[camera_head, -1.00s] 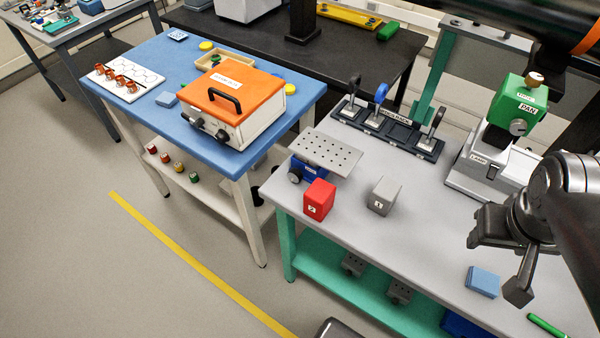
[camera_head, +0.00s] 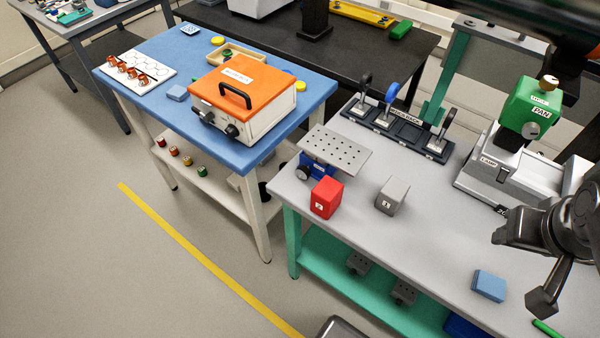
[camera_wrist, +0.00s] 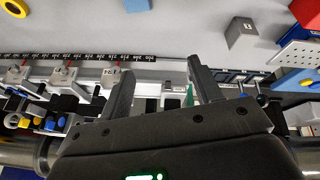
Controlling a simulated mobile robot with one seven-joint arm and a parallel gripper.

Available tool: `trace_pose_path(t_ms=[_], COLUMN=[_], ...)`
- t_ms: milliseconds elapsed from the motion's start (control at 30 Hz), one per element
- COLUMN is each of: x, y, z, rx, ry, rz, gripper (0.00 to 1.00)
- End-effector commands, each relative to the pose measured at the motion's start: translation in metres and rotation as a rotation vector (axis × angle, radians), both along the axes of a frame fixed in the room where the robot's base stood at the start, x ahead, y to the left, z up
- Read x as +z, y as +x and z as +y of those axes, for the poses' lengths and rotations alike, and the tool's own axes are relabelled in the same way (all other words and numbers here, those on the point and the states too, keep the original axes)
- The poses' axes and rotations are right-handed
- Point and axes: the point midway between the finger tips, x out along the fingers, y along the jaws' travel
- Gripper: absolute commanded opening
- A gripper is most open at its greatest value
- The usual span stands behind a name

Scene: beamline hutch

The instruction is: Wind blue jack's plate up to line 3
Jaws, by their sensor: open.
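The blue jack (camera_head: 322,168) stands at the left end of the grey bench, under its grey perforated plate (camera_head: 336,148). A dark round knob (camera_head: 302,173) faces out on its left side. No line scale on the jack can be read. The plate also shows at the right edge of the wrist view (camera_wrist: 299,48), with blue below it. My gripper (camera_head: 528,268) is open and empty above the right part of the bench, well to the right of the jack. Its two fingers stand apart in the wrist view (camera_wrist: 160,72).
A red block (camera_head: 326,198) and a grey block (camera_head: 392,194) stand close in front of the jack. A dark rack (camera_head: 399,129) with upright handled parts lies behind. A lamp unit (camera_head: 500,170) and a light-blue block (camera_head: 489,285) are near my gripper.

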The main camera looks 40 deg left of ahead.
Motion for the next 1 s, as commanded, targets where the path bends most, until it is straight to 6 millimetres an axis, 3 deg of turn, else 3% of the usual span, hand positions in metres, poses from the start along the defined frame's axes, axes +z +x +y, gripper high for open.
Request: trace_pose_path(t_ms=[267, 467, 733, 1000], x=[-0.020, -0.039, -0.068, -0.101], y=[0.029, 0.052, 0.071, 0.063], z=[0.037, 0.082, 0.162, 0.259], rx=[0.310, 0.607, 1.009, 1.399], ry=[-0.201, -0.410, -0.721, -1.068], rz=[0.096, 0.152, 0.179, 0.145], gripper=[0.58, 0.58, 0.58, 0.58])
